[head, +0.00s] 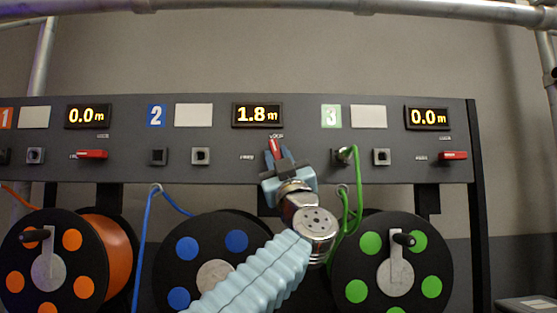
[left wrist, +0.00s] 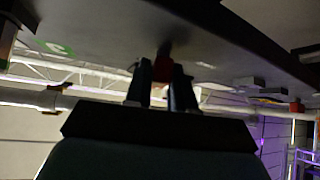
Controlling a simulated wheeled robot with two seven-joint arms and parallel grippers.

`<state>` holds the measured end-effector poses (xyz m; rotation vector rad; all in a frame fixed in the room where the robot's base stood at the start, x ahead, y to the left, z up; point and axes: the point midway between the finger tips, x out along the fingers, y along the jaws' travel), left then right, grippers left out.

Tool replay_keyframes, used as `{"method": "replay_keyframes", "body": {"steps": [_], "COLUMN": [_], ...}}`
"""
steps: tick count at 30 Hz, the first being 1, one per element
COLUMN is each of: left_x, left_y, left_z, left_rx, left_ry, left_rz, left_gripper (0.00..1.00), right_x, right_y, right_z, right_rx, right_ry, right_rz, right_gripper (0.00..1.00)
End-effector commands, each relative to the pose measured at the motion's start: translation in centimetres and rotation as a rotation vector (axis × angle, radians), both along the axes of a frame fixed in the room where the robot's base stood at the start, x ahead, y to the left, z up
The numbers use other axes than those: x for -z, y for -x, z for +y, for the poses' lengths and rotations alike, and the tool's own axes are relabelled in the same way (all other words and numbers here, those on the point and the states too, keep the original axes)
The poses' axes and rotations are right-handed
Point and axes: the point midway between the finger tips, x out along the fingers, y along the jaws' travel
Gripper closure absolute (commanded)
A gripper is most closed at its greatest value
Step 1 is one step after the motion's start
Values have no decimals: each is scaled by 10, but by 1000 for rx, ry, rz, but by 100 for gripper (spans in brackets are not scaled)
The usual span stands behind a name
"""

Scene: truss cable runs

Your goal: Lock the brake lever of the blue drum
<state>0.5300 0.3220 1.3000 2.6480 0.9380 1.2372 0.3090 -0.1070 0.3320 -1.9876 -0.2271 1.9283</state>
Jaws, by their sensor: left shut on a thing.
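The blue drum (head: 178,252) hangs below panel section 2, partly hidden by my left arm. Its red brake lever (head: 274,147) is on the panel below the 1.8 m display (head: 257,114) and stands nearly upright, tilted slightly left. My left gripper (head: 279,158) is shut on this lever, with the dark fingers on either side of it. In the left wrist view the red lever (left wrist: 163,66) shows between the fingertips (left wrist: 162,80). The small labels by the lever are too blurred to read surely. My right gripper is not in view.
The orange drum's red lever (head: 92,154) and the green drum's red lever (head: 453,155) lie horizontal. A green cable (head: 357,190) hangs close to the right of my gripper. A blue cable (head: 147,225) hangs left of the blue drum. Truss tubes (head: 300,8) cross above.

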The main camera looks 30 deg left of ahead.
Motion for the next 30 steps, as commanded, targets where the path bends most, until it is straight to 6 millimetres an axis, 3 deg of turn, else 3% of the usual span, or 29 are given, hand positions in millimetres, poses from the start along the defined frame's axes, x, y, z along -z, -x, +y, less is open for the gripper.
{"method": "replay_keyframes", "body": {"steps": [9,17,18,21,30], "left_x": [-1,0,0,0,1], "left_y": [3,2,2,2,2], "left_z": [4,3,3,3,2], "left_rx": [-2,0,0,0,1], "left_ry": [-273,-282,-282,-281,-280], "left_rz": [167,173,173,172,172], "left_gripper": [100,100,73,58,55], "right_x": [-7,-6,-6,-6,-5], "right_y": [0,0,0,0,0], "right_z": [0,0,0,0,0], "right_rx": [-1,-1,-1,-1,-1], "right_ry": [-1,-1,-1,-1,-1], "right_rz": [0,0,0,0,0], "right_gripper": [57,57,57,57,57]}}
